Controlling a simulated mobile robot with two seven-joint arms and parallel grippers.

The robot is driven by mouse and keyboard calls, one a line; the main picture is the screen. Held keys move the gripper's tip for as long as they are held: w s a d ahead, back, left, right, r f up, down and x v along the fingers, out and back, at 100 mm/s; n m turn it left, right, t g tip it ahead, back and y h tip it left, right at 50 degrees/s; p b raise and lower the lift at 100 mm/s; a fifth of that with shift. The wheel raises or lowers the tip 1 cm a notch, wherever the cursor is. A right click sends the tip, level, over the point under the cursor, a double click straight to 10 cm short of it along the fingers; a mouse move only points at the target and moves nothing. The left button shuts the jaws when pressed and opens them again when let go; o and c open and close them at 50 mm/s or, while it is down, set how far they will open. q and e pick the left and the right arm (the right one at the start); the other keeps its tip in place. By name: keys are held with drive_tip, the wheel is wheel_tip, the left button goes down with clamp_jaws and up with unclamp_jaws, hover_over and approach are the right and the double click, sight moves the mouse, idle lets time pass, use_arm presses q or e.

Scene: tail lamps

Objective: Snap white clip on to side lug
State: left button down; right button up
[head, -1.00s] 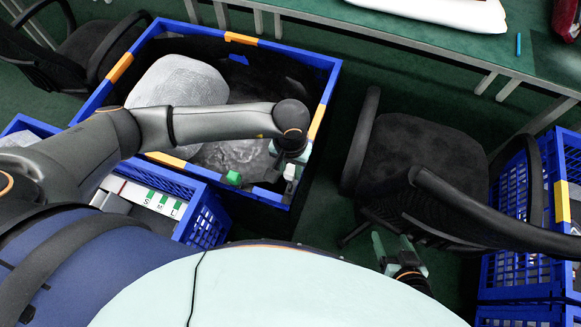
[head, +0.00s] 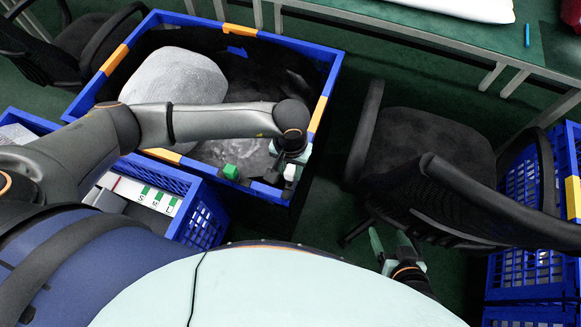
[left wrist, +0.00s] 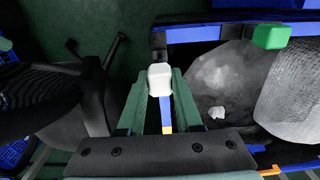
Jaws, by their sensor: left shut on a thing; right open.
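My left gripper (head: 287,176) hangs over the right end of the large blue crate and is shut on a small white piece. In the left wrist view, the white piece (left wrist: 159,78), which looks like the white clip, sits between the tips of the two green fingers. My right gripper (head: 396,250) is open and empty, low beside the black chair. A white object (head: 465,8) lies on the green table at the top edge, cut off by the frame. I cannot make out a side lug.
The large blue crate (head: 325,98) holds grey wrapped bundles. A green block (head: 230,172) is at its near rim. A smaller blue crate (head: 203,218) stands in front. Blue crates (head: 525,265) stand at right.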

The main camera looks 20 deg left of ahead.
idle(0.5)
use_arm(q)
drive_tip(key=shift+b, duration=0.45)
drive_tip(key=shift+f+b, duration=1.5)
drive_tip(key=shift+b, duration=0.25)
